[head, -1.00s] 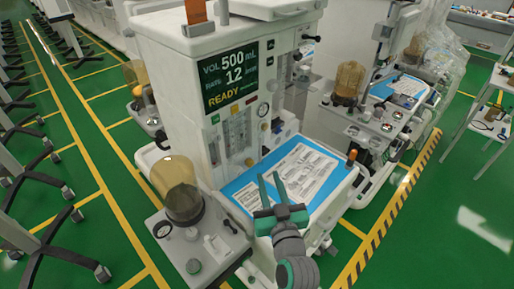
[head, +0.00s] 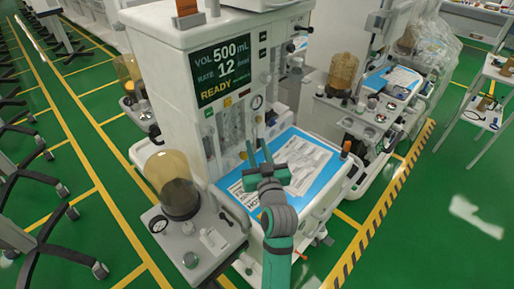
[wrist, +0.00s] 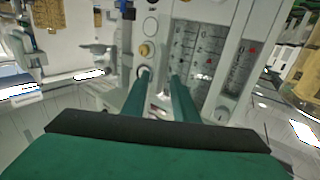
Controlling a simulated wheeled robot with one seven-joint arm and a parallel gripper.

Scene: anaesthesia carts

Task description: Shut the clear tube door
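The clear tube door seems to be part of the flow-tube panel (head: 229,127) on the front of the white machine, below the READY screen. In the wrist view, scaled clear tube panels (wrist: 190,50) stand just beyond and right of my fingers. The door's edge and how far it stands open cannot be made out. My gripper (head: 259,146) is over the blue worktop, in front of and right of the tubes. Its two green fingers point at the machine, apart with nothing between them. They also show in the wrist view (wrist: 161,85).
An amber dome (head: 175,183) on a side shelf stands left of the worktop (head: 318,187), which carries printed sheets. An orange-topped post (head: 346,149) is at its right corner. A second machine (head: 341,108) stands behind to the right.

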